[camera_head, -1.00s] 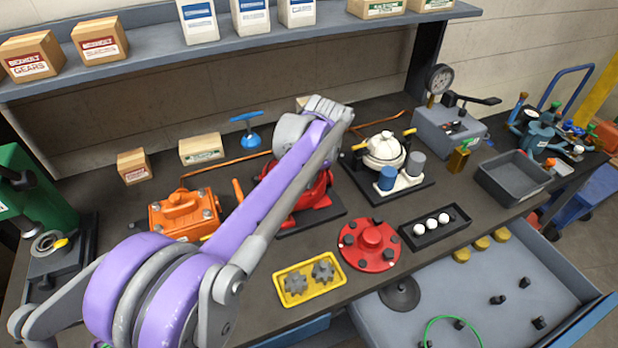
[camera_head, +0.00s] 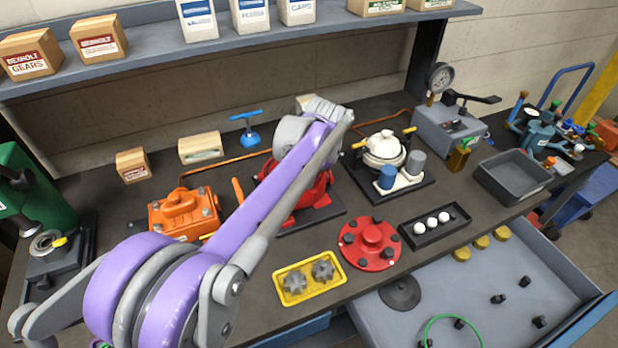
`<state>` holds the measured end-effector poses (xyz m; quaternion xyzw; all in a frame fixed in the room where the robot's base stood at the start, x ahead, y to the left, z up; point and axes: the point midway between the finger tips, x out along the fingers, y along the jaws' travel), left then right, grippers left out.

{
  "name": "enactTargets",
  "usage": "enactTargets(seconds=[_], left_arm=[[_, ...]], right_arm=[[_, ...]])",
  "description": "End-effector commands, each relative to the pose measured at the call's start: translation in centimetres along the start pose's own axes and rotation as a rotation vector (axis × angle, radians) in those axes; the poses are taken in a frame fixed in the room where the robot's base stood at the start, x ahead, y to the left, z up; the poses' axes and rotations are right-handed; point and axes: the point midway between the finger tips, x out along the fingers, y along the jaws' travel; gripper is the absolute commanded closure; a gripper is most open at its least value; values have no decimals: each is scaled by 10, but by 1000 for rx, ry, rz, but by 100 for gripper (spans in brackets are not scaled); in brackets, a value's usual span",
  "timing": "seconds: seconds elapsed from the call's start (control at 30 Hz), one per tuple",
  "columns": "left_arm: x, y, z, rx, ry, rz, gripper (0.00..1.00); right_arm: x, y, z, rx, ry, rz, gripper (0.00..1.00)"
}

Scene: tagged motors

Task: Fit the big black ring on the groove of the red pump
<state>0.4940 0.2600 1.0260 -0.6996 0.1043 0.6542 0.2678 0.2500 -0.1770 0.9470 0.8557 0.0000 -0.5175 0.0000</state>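The red pump (camera_head: 318,190) stands on a dark base plate near the middle of the bench. My purple and grey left arm crosses in front of it and hides much of its body, so its groove cannot be made out. A round red flanged cover (camera_head: 369,243) lies apart in front of it. I cannot pick out the big black ring for certain. A flat dark disc (camera_head: 400,292) shows at the left end of the open drawer. My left gripper is hidden behind its own arm, and my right gripper is outside the picture.
A yellow tray (camera_head: 309,294) with two gears and a black tray (camera_head: 435,241) with white balls lie near the front edge. An orange housing (camera_head: 185,212) and a white pump (camera_head: 384,149) flank the red pump. The open grey drawer (camera_head: 455,289) holds a green ring (camera_head: 428,326).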

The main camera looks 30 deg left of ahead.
Motion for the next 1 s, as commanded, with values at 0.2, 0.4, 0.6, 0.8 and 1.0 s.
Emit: enactTargets(seconds=[0.2, 0.4, 0.6, 0.8, 1.0], left_arm=[[4, 1, 0, 0, 0, 0, 100], [5, 1, 0, 0, 0, 0, 100], [2, 0, 0, 0, 0, 0, 100], [1, 0, 0, 0, 0, 0, 100], [1, 0, 0, 0, 0, 0, 100]], right_arm=[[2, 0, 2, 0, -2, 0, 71], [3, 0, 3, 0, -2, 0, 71], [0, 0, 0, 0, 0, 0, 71], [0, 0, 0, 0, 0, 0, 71], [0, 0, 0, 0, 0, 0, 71]])
